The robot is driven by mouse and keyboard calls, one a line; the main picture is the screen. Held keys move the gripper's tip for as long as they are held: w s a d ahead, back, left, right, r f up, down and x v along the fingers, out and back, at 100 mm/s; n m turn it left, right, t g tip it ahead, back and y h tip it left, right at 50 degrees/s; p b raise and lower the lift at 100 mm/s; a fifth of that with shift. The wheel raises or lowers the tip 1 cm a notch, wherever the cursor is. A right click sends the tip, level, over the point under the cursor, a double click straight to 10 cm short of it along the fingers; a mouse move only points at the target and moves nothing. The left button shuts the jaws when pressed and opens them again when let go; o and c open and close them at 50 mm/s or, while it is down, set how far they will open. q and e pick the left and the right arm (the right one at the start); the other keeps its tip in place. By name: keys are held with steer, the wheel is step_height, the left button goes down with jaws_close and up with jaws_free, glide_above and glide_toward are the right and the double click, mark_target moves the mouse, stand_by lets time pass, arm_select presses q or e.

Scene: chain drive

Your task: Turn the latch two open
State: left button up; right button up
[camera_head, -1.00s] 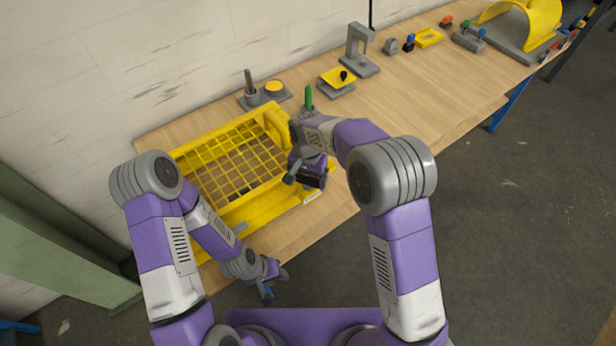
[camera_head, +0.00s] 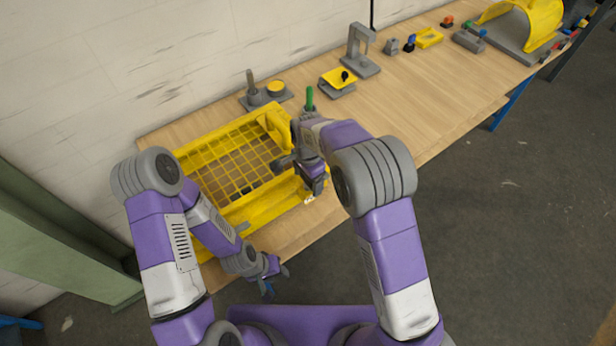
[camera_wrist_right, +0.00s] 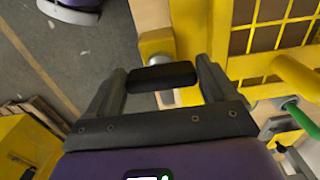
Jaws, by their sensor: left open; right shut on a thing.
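The yellow guard with its grid (camera_head: 235,165) lies on the bench in the head view. My right gripper (camera_wrist_right: 163,84) is shut on this bar, with one finger at each end. In the head view my right gripper (camera_head: 303,180) is at the guard's right edge and hides the latch. I cannot tell the latch's number. My left gripper (camera_head: 277,281) is open and empty, off the bench's front edge.
A green-handled part (camera_head: 309,98) stands just behind my right wrist; green also shows in the wrist view (camera_wrist_right: 300,118). A grey post base (camera_head: 252,96) and a grey stand (camera_head: 360,55) are at the back.

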stand_by(0.4)
steer(key=o, duration=0.8)
steer(key=shift+o, duration=0.2)
step_height(320, 180, up, 8)
steer(key=shift+f+p, duration=0.15)
steer(key=shift+p, duration=0.15)
